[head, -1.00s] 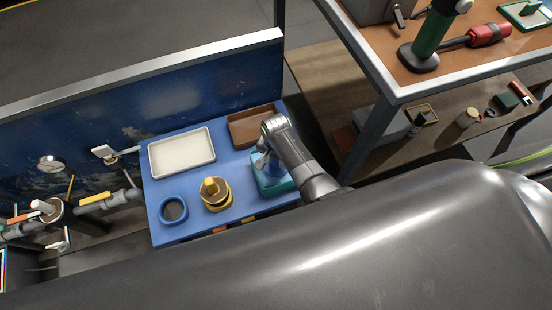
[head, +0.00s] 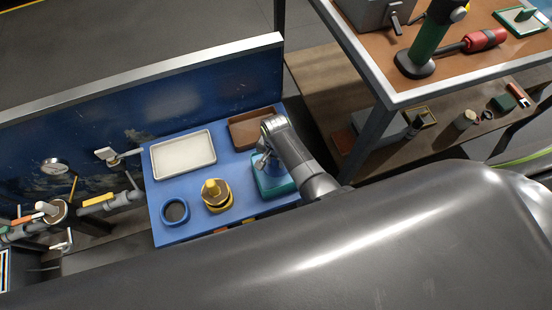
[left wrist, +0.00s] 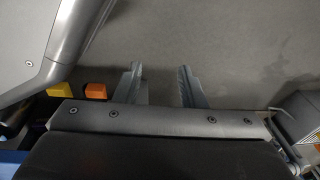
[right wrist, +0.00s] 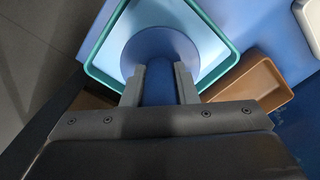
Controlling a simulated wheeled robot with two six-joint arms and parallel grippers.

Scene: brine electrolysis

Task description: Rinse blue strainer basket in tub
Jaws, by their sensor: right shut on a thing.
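The blue strainer basket (right wrist: 160,46) shows in the right wrist view as a round blue form with a blue upright part. My right gripper (right wrist: 160,72) is shut on that upright part. The basket is over or inside the teal-rimmed tub (right wrist: 217,32); its depth is unclear. In the head view the tub (head: 285,190) stands at the blue bench's right end, with my right gripper (head: 264,162) above it and the basket mostly hidden. My left gripper (left wrist: 160,80) is open and empty over grey floor in the left wrist view.
On the blue bench (head: 195,190) are a white tray (head: 183,154), a brown tray (head: 250,131), a blue ring-shaped holder (head: 174,211) and a yellow-brown pot (head: 216,197). A raised panel (head: 210,95) backs the bench. A brown-topped table (head: 385,42) stands at the right.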

